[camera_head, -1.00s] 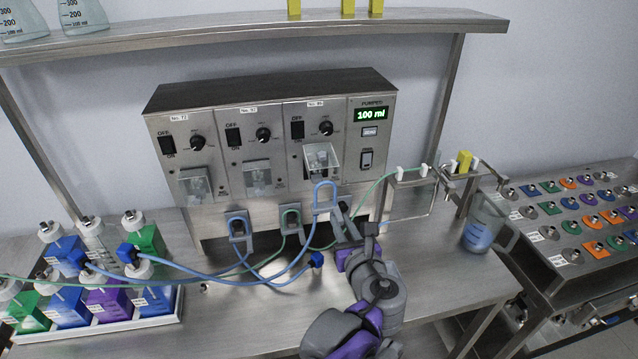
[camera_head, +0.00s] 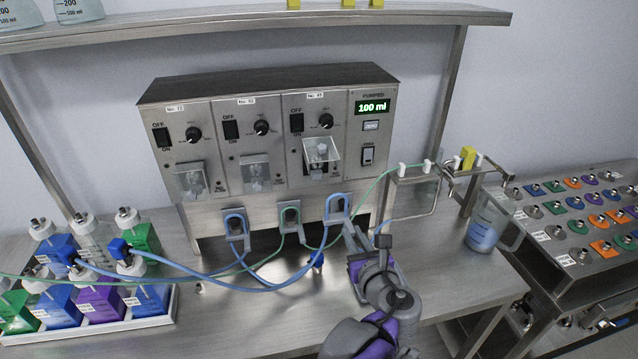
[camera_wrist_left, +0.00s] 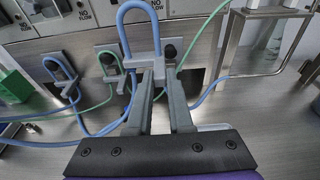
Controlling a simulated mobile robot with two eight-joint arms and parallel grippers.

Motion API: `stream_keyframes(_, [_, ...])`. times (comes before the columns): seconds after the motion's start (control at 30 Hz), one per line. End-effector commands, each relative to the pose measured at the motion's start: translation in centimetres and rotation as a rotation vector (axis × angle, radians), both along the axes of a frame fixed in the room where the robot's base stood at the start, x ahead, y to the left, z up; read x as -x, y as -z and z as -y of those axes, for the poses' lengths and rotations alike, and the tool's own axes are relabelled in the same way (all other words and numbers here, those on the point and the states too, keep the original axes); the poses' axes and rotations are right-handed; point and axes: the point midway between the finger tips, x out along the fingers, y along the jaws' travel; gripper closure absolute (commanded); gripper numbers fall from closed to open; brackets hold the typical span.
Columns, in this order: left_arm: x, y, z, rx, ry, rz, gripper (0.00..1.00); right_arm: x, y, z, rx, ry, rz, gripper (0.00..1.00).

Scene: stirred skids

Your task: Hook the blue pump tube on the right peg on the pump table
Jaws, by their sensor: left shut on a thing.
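The blue pump tube (camera_head: 337,198) forms an upright loop at the right end of the row of brackets under the pump box. My left gripper (camera_head: 349,232) is shut on the grey clip at the foot of this loop; the loop also shows in the left wrist view (camera_wrist_left: 138,12). The right peg (camera_wrist_left: 170,50) shows as a dark knob just right of the loop in the wrist view. I cannot tell whether the loop touches it. Another blue loop (camera_head: 234,222) hangs on the left bracket and a green tube loop (camera_head: 290,216) on the middle one. My right gripper is not in view.
The pump box (camera_head: 270,140) stands behind, with a tilted clear cover (camera_head: 322,151) above the right bracket. A bottle tray (camera_head: 150,321) is at left. A wire tube stand (camera_head: 413,205) and a beaker (camera_head: 487,225) stand at right. The front table is mostly bare.

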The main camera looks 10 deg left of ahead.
Motion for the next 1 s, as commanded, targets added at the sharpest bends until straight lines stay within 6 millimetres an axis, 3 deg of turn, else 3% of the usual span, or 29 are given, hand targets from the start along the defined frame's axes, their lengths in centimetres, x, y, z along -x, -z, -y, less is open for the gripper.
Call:
stream_keyframes(0.37, [0.0, 0.3, 0.1, 0.000, 0.000, 0.000, 1.00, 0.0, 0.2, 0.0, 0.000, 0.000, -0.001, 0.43])
stream_keyframes(1.0, [-0.8, 4.8, 2.2, 0.000, -0.001, 0.000, 1.00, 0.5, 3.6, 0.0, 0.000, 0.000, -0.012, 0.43])
